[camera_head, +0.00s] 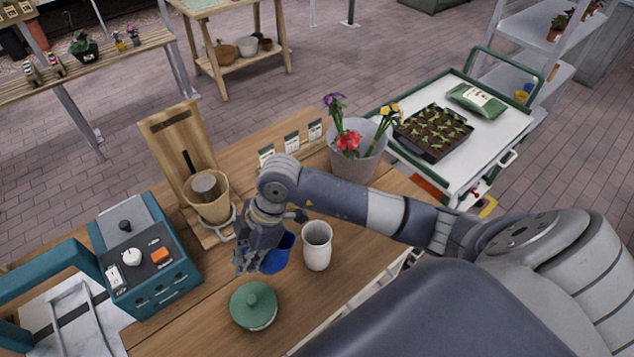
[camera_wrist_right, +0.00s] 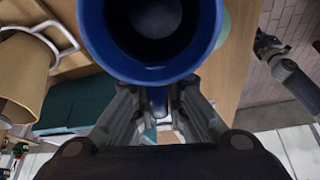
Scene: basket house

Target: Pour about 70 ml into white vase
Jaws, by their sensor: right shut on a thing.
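The white vase (camera_head: 317,247) stands upright on the wooden table, its open mouth facing up. My right gripper (camera_head: 257,252) is just left of it, shut on a blue jug (camera_head: 279,254). The jug is held close to the vase and is partly hidden by the gripper. In the right wrist view the jug's round blue rim (camera_wrist_right: 152,77) fills the top middle, above the gripper's fingers (camera_wrist_right: 158,100). Its inside is dark, with a paler round patch; I cannot tell the liquid level. A grey gripper-like shape at the right there looks like my left gripper (camera_wrist_right: 268,44); its jaws are unclear.
A green-lidded pot (camera_head: 254,306) stands in front of the jug. A teal box with controls (camera_head: 150,260) and a wooden stand with a tan pot (camera_head: 208,200) are left. A grey flower bucket (camera_head: 357,160) stands behind the vase. A white cart (camera_head: 505,130) is beyond.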

